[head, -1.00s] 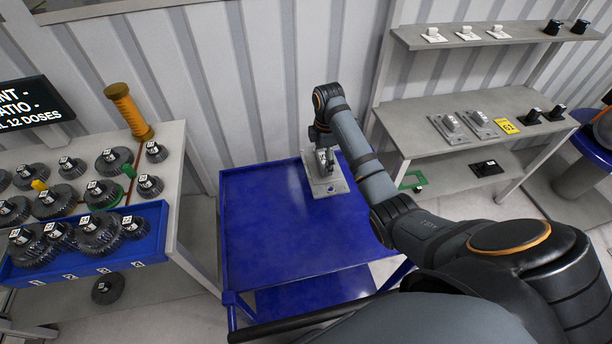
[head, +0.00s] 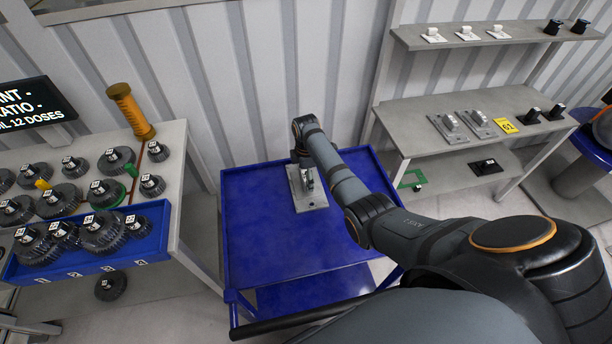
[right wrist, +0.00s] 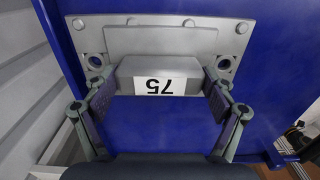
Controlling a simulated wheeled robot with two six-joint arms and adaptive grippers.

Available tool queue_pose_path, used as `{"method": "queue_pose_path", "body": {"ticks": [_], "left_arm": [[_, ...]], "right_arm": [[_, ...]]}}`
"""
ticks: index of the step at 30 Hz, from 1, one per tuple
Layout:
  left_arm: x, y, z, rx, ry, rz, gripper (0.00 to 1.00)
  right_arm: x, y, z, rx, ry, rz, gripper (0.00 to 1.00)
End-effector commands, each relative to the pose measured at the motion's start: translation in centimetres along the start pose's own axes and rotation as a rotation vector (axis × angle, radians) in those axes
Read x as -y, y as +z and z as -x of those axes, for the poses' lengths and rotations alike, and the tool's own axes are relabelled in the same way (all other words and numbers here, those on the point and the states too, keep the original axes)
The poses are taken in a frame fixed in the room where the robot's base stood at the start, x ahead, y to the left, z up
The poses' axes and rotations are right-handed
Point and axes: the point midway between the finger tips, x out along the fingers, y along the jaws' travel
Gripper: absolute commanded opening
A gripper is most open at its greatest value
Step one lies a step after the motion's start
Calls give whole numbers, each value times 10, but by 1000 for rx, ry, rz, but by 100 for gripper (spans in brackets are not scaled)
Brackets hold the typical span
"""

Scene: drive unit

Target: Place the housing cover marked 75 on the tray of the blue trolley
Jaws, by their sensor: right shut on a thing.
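The housing cover marked 75 (right wrist: 160,38) is a grey plate with a raised block that bears the label, upside down in the right wrist view. My right gripper (right wrist: 160,88) is shut on that raised block, one finger at each side. In the head view the cover (head: 309,199) is over the back middle of the tray of the blue trolley (head: 285,250). I cannot tell whether it touches the tray. My right gripper (head: 305,170) is partly hidden by its own arm there. My left gripper is not in view.
The rest of the blue tray is bare. A table with black gears and a blue bin (head: 150,240) stands at the left. A corrugated wall is behind.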

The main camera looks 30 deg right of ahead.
Motion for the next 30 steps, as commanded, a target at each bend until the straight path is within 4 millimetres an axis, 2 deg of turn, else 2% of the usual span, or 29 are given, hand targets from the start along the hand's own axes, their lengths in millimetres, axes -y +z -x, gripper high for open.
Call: {"method": "queue_pose_path", "body": {"ticks": [7, 8, 11, 23, 26, 30], "left_arm": [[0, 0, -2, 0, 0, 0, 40], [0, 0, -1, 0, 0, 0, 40], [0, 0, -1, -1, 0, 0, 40], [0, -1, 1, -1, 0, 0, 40], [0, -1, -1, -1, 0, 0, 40], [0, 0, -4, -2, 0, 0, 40]], "right_arm": [[-1, 0, -2, -1, 2, 0, 30], [0, 0, -2, 0, 0, 0, 87], [0, 0, -2, 0, 0, 0, 100], [0, 0, 3, -1, 2, 0, 100], [-2, 0, 16, -1, 5, 0, 100], [-2, 0, 49, -1, 7, -1, 100]]}}
